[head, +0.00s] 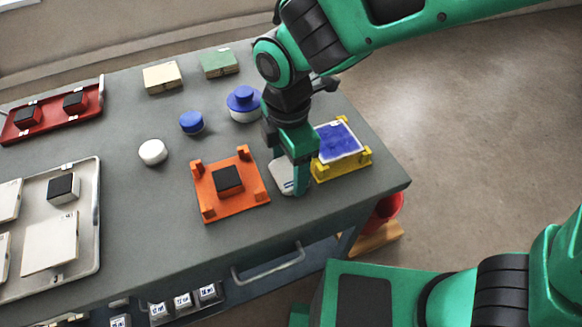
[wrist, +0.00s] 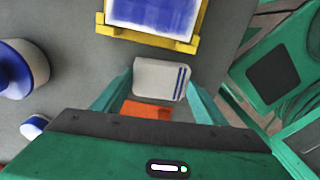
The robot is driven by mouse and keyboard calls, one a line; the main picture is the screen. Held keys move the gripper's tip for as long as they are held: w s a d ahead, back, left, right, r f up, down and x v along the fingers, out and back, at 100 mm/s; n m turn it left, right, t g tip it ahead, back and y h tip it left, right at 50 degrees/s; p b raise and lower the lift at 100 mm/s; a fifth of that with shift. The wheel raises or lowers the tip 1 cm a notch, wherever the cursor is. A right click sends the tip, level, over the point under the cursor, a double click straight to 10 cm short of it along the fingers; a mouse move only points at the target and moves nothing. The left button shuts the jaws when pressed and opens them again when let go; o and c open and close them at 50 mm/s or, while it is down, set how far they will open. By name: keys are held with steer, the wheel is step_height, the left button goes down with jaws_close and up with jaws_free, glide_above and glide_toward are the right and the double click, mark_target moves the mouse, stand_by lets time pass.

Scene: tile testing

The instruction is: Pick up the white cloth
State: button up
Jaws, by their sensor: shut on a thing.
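The white cloth (wrist: 158,79) is a small folded pad with blue stripes near one edge. In the head view the white cloth (head: 281,178) lies at table height between the orange fixture and the yellow fixture, partly hidden by my gripper. My gripper (head: 294,180) points down at it. In the wrist view my gripper's two fingers (wrist: 160,90) stand on its left and right sides and are shut on it. I cannot tell whether the cloth is clear of the table.
Left of the cloth is an orange fixture (head: 240,201) with a dark block; right is a yellow fixture (head: 355,164) holding a blue tile. Blue-lidded round containers (head: 243,98), a white round piece (head: 152,152), a red tray (head: 85,117) and a grey tray (head: 91,225) share the table (head: 150,210).

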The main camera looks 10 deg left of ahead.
mark_target(285, 175)
steer(key=shift+r, duration=0.55)
steer(key=r, duration=0.2)
steer(key=s+r, duration=0.1)
steer(key=shift+s+a+r, duration=0.1)
steer(key=shift+a+r, duration=0.25)
steer(key=shift+r, duration=0.05)
steer(key=s+a+r, duration=0.5)
steer(key=s+r, duration=0.1)
steer(key=s, duration=0.3)
steer(key=shift+a, duration=0.1)
